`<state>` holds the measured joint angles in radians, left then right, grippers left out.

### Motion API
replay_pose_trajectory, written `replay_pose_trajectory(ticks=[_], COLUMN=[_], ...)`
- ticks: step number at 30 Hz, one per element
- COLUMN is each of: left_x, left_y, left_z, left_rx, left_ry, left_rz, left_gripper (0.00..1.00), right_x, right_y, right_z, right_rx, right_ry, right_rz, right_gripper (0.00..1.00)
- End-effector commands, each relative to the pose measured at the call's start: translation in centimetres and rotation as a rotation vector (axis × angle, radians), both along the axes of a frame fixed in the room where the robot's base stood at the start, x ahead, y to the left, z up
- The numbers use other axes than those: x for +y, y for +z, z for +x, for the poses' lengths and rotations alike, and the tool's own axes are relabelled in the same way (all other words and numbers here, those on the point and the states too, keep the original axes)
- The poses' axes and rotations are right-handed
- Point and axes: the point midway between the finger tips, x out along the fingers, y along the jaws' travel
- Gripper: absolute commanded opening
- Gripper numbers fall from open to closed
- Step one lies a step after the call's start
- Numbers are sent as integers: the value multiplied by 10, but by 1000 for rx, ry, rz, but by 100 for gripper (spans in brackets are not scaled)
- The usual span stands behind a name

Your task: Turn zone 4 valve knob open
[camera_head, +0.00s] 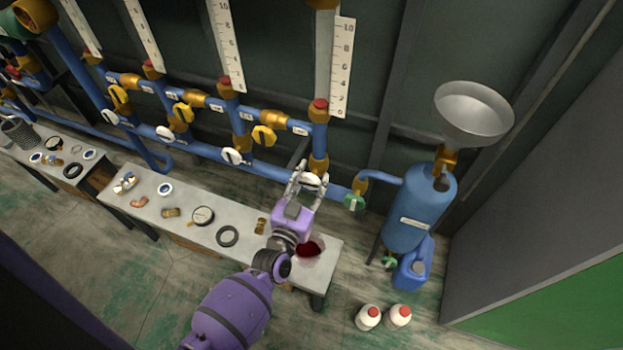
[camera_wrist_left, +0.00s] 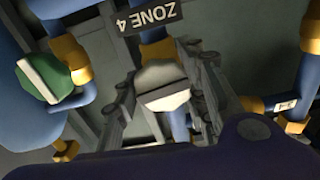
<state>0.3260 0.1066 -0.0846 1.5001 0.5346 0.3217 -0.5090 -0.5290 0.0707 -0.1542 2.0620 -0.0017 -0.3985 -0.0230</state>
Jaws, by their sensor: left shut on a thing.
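The zone 4 valve knob (camera_wrist_left: 163,88) is white with a dark bar across its face. It sits on a brass fitting below an upside-down ZONE 4 label (camera_wrist_left: 148,17) in the left wrist view. My left gripper (camera_head: 309,176) is shut on this knob, with one finger on each side of it. In the head view the fingers partly hide the knob at the foot of the rightmost vertical pipe. My right gripper is not in view.
A green knob (camera_head: 354,202) is close to the right, beside a blue tank (camera_head: 408,210) with a metal funnel (camera_head: 474,112). A grey bench (camera_head: 190,204) with loose parts stands below the pipes. Yellow knobs (camera_head: 264,136) are up to the left.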

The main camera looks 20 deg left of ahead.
Motion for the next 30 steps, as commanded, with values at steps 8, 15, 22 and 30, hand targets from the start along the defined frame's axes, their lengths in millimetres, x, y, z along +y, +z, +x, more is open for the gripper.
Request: replay_pose_trajectory(ticks=[8,15,22,30], left_x=[-3,-3,-3,-2], left_y=[2,3,4,5], left_z=[0,0,0,1], left_rx=[7,15,23,32], left_ry=[-5,-6,-7,-7], left_rz=[-249,-477,-695,-952], left_gripper=[13,13,13,13], right_x=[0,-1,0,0], right_y=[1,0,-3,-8], right_z=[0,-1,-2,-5], right_rx=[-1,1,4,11], right_ry=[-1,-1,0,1], right_rz=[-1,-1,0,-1], right_gripper=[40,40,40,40])
